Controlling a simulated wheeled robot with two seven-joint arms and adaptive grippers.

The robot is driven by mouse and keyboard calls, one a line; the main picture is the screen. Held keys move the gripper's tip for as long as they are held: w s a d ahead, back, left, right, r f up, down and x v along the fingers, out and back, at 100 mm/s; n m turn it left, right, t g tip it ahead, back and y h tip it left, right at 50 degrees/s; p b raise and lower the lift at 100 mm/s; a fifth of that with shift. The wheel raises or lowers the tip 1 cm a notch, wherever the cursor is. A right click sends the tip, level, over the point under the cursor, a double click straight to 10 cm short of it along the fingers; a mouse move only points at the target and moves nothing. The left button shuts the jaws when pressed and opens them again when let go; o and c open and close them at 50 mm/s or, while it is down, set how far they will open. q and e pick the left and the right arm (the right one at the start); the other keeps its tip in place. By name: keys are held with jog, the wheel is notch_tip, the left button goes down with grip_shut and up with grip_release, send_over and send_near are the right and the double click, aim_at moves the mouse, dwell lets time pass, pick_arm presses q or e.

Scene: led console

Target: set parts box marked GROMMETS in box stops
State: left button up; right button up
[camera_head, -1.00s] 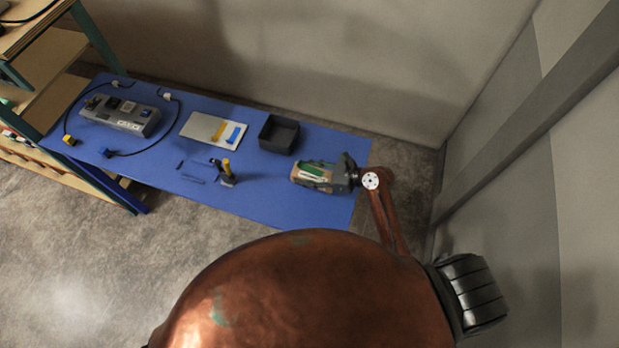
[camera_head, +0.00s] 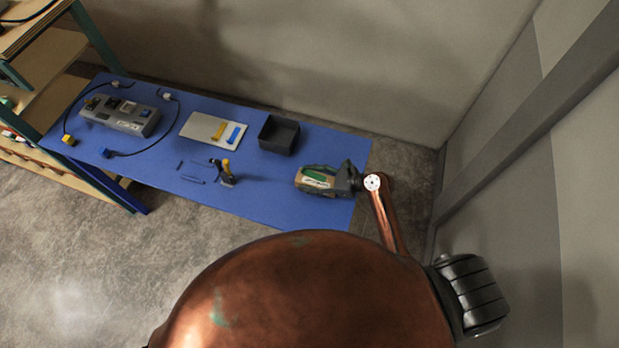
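A small brown parts box (camera_head: 303,184) with a green patch on top is at the right end of the blue table. My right gripper (camera_head: 325,180) reaches it from the right, with its dark fingers along the box's sides, and appears shut on it. The lettering on the box is too small to read. Thin dark-blue strips (camera_head: 192,179) on the table, left of a tool stand, look like the box stops; nothing sits between them. My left gripper is not in view.
A tool stand with yellow and black handles (camera_head: 226,172) stands between the strips and the box. Behind are a black open bin (camera_head: 279,135), a white board (camera_head: 198,127) and a grey console (camera_head: 121,117) with cables. The blue table (camera_head: 262,194) is bare between stand and box.

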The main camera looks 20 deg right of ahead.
jog(key=shift+o, duration=0.4)
jog(key=shift+s+d+r, duration=0.1)
jog(key=shift+d+r, duration=0.05)
jog(key=shift+d, duration=0.05)
jog(key=v, duration=1.1)
jog(key=shift+s+d+r, duration=0.1)
jog(key=shift+s+d, duration=0.1)
